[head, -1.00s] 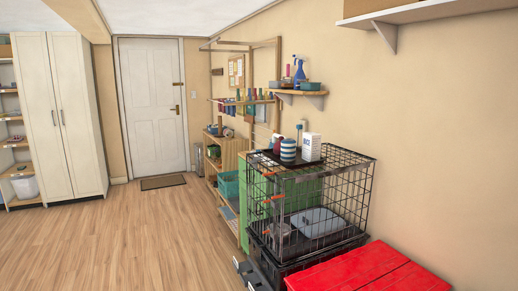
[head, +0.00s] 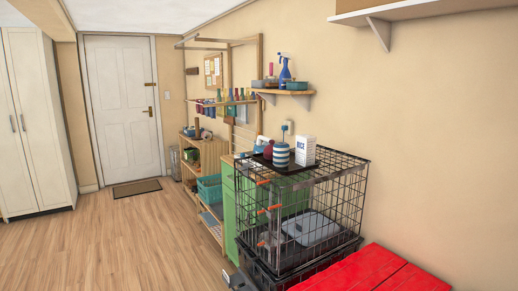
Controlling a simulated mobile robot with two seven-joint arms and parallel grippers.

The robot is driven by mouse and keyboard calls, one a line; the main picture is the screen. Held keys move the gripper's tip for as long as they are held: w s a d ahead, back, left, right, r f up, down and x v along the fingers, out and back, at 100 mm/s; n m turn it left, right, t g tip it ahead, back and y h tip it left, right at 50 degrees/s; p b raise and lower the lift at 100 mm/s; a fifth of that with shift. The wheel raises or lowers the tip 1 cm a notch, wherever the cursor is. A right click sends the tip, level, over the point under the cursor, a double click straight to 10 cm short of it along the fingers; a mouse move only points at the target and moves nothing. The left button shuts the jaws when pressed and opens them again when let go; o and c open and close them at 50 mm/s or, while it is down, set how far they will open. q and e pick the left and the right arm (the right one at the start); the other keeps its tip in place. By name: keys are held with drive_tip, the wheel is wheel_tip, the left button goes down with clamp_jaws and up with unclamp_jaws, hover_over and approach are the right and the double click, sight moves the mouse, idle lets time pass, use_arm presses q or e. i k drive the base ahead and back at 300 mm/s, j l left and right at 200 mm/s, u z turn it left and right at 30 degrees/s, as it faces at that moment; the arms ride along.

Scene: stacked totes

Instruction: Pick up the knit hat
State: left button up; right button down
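I cannot make out a knit hat for certain in the head view. A black wire crate (head: 348,233) stands against the right wall. Inside it lie a flat pale grey item (head: 311,227) and a small greyish lump (head: 270,241) behind the bars, too small to identify. Neither of my grippers is in view.
A black tray on the crate holds a striped canister (head: 281,155) and a rice box (head: 306,150). A red slatted surface (head: 375,272) is at the lower right. A teal basket (head: 209,189) sits on the wooden shelves beyond. The wooden floor (head: 110,245) at left is clear.

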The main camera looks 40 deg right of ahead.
sight(268, 151)
drive_tip(key=i+z, duration=0.1)
drive_tip(key=i, duration=2.1)
drive_tip(key=i+j+z, duration=0.15)
drive_tip(key=i, duration=0.95)
drive_tip(key=i+z, duration=0.4)
drive_tip(key=i, duration=0.3)
drive_tip(key=i+j+z, duration=0.2)
drive_tip(key=i+z, duration=0.2)
drive_tip(key=i, duration=0.35)
drive_tip(key=i+z, duration=0.25)
drive_tip(key=z, duration=0.25)
drive_tip(key=i+z, duration=0.25)
drive_tip(key=z, duration=0.2)
drive_tip(key=i+j+z, duration=0.25)
drive_tip(key=z, duration=2.05)
